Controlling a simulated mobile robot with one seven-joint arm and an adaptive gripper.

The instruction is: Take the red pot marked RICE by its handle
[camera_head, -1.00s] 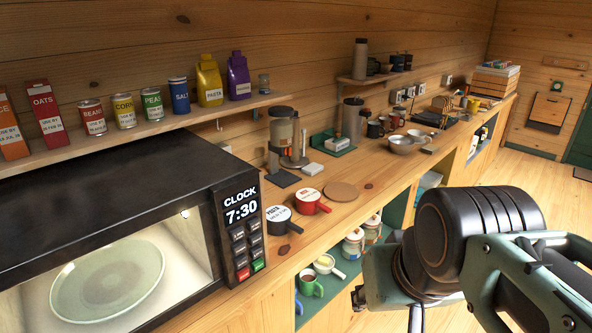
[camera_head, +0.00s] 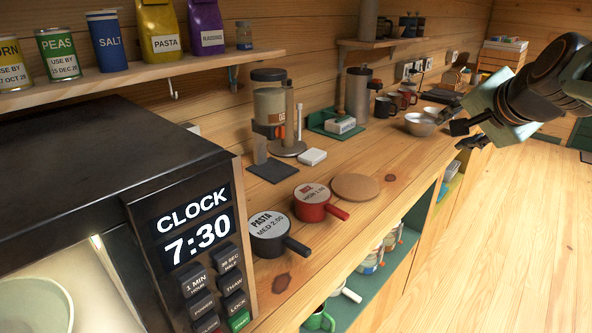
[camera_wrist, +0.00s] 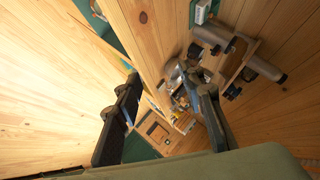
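The red pot (camera_head: 311,203) stands upright on the wooden counter in the head view. Its pale lid carries small print that I cannot read fully, and its red handle (camera_head: 338,212) points right toward the counter's front edge. The black PASTA pot (camera_head: 267,238) stands just left of it. In the wrist view my gripper (camera_wrist: 167,77) shows two fingers spread apart with nothing held. I cannot make out the red pot in the wrist view.
A round wooden board (camera_head: 355,187) lies right of the red pot. The microwave (camera_head: 100,170) stands close at left. Bare counter (camera_head: 400,165) lies between board and bowl.

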